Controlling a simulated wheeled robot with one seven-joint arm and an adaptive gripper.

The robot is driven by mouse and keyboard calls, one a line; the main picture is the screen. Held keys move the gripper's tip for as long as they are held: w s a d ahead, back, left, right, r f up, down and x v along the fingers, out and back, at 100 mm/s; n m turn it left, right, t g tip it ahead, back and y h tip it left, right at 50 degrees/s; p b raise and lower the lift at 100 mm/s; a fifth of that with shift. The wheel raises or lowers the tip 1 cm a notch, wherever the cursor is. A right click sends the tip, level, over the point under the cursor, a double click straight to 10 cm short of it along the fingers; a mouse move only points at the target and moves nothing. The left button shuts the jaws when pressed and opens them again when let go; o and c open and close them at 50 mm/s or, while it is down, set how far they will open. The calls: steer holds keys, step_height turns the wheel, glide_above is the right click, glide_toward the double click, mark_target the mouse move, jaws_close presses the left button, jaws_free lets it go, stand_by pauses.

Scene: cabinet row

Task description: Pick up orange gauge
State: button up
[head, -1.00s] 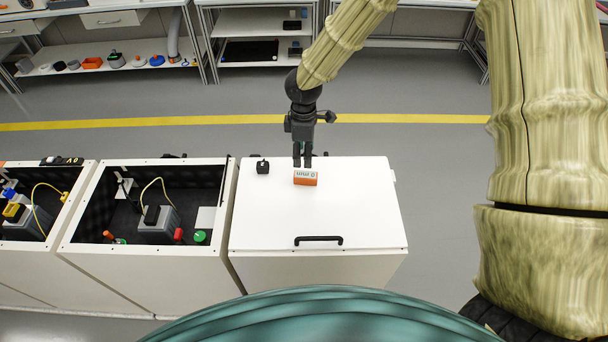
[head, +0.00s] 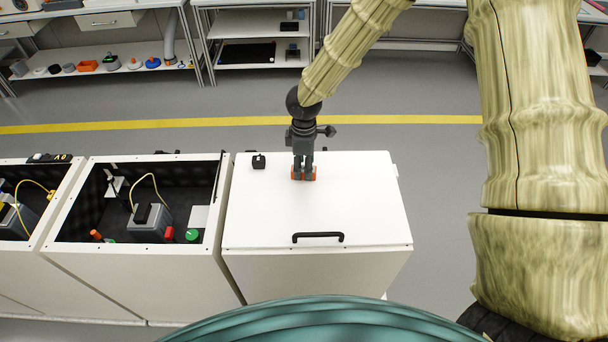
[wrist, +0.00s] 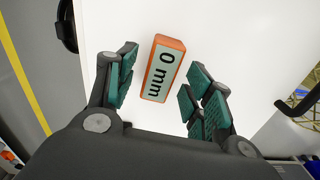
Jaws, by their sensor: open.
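The orange gauge (wrist: 163,69) is a small orange block with a pale face reading "0 mm". In the wrist view it lies between and slightly beyond the two teal-padded fingers. My gripper (wrist: 160,88) is open, with a visible gap between each finger and the gauge. In the head view the gauge (head: 314,174) sits on the white cabinet top (head: 350,210), mostly hidden behind my gripper (head: 303,177), with orange showing at its sides. The head view does not show how far the fingertips are above the top.
A small black object (head: 259,161) stands left of the gauge on the cabinet top. A black handle (head: 318,237) lies near the front edge. An open cabinet (head: 120,205) to the left holds a grey box and coloured parts. The right part of the top is clear.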

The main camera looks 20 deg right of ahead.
steer(key=shift+f, duration=0.5)
jaws_close()
steer(key=shift+r, duration=0.1)
step_height(320, 180, up, 8)
steer(key=p, duration=0.6)
